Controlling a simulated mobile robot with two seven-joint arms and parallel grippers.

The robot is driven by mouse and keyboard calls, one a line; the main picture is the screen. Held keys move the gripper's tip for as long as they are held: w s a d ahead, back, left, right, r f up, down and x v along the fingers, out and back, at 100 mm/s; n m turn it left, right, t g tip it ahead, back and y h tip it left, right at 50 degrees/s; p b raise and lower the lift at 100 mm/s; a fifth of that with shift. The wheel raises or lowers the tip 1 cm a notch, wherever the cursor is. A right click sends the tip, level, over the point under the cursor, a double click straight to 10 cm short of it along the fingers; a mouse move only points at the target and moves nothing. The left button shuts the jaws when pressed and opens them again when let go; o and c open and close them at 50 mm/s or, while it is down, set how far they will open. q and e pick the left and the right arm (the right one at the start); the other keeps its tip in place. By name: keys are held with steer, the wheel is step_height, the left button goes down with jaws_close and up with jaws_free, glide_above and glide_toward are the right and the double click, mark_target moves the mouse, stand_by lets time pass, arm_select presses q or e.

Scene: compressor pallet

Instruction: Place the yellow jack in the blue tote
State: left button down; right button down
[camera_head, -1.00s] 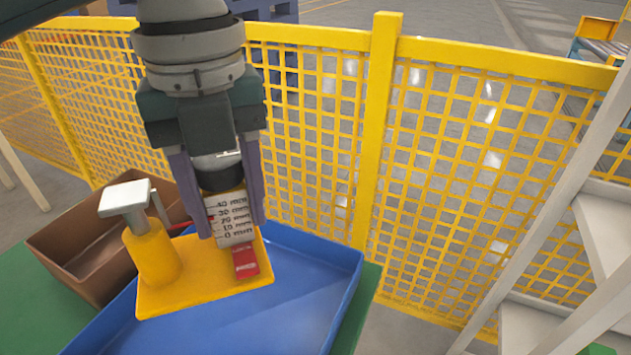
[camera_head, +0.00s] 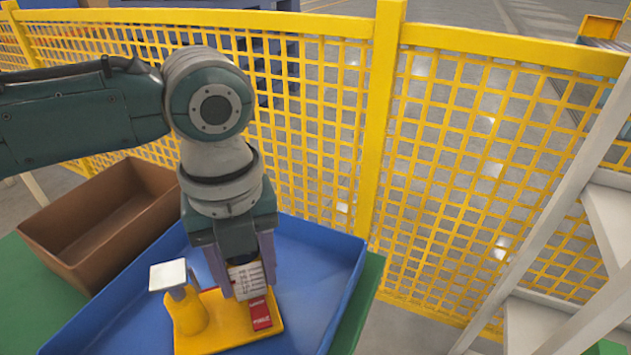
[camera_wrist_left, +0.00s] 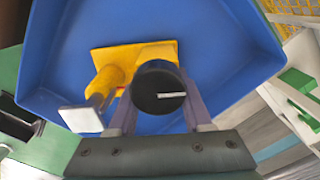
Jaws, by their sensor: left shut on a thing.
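The blue tote (camera_head: 330,262) is a wide shallow tray around and below the jack. In the left wrist view the jack's base (camera_wrist_left: 120,57) shows over the tote's floor (camera_wrist_left: 210,45), with a black round knob between the fingers. I cannot tell whether the base touches the floor. My right gripper is not in view.
A brown open box (camera_head: 100,222) stands left of the tote on a green surface (camera_head: 30,285). A yellow mesh fence (camera_head: 470,170) runs behind. White metal steps (camera_head: 560,240) stand at the right. The tote's right part is bare.

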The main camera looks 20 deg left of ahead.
arm_select(q)
steer(key=shift+f, duration=0.1)
steer(key=shift+c, duration=1.6)
jaws_free()
step_height(320, 180, up, 12)
steer(key=shift+w+f+p, duration=0.1)
steer(key=shift+p, duration=1.1)
steer(key=shift+s+d, duration=0.2)
steer(key=shift+d, duration=0.05)
steer(key=s+d+f+n+t+h, duration=0.2)
steer(key=s+d+f+n+h, duration=0.15)
steer(key=s+d+n, duration=0.7)
steer(key=s+a+f+n+t+y, duration=0.1)
steer(key=s+a+n+y, duration=0.2)
steer(key=a+n, duration=0.9)
steer(key=s+n, duration=0.1)
steer(key=n, duration=0.2)
steer(key=shift+s+f+t, duration=0.2)
steer(key=shift+f+t, duration=0.05)
steer(key=shift+t, duration=0.05)
